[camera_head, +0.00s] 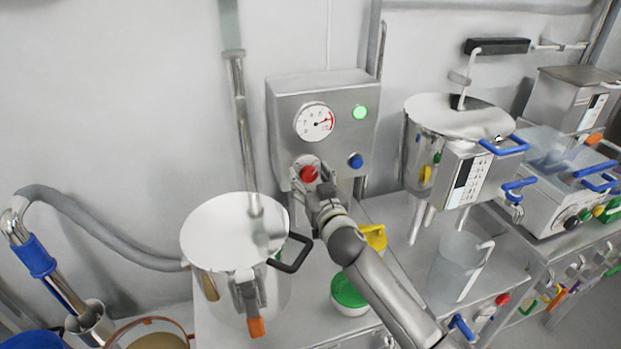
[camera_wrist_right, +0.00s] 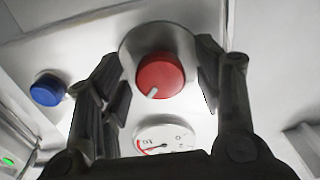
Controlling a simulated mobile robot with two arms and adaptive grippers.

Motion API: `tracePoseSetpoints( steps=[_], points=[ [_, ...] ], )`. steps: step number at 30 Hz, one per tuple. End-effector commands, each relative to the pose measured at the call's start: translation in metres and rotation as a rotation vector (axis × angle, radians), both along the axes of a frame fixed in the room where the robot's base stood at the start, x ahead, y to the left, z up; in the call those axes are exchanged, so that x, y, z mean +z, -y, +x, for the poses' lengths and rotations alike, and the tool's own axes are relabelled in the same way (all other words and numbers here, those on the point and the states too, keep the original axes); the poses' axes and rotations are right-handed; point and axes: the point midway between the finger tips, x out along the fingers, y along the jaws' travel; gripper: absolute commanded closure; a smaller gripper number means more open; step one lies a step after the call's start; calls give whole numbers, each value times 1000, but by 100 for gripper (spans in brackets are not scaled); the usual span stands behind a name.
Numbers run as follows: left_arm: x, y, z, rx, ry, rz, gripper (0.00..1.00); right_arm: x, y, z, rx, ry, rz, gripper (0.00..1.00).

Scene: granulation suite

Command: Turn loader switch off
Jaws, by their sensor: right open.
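The loader control box (camera_head: 282,98) is a grey metal panel on the wall. It carries a round gauge (camera_head: 314,121), a lit green lamp (camera_head: 360,112), a red rotary knob (camera_head: 309,174) and a blue knob (camera_head: 355,160). My right gripper (camera_head: 311,171) is at the red knob. In the right wrist view the red knob (camera_wrist_right: 160,75) shows a pale pointer mark at its lower left. The open fingers of the gripper (camera_wrist_right: 160,90) stand on either side of it, with visible gaps. The blue knob (camera_wrist_right: 46,89) lies outside the fingers. My left gripper is out of view.
A lidded steel vessel (camera_head: 225,232) with a black handle stands on the bench below. A green-lidded tub (camera_head: 348,292), a yellow item (camera_head: 374,237) and a clear beaker (camera_head: 455,262) are near my right arm. A steel mixer (camera_head: 458,117) stands to the right.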

Motion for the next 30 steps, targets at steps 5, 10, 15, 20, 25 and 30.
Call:
tracePoseSetpoints(
  steps=[5,10,15,20,25,30],
  points=[
    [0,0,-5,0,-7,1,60,0,0,0,0,0,0,53],
    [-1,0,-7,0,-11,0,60,0,0,0,0,0,0,75],
    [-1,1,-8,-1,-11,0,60,0,0,0,0,0,-1,86],
    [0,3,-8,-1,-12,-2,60,0,0,0,0,6,-19,86],
    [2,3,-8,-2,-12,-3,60,0,0,0,0,26,-84,86],
    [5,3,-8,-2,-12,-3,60,1,1,0,-1,63,-198,86]
  ],
)
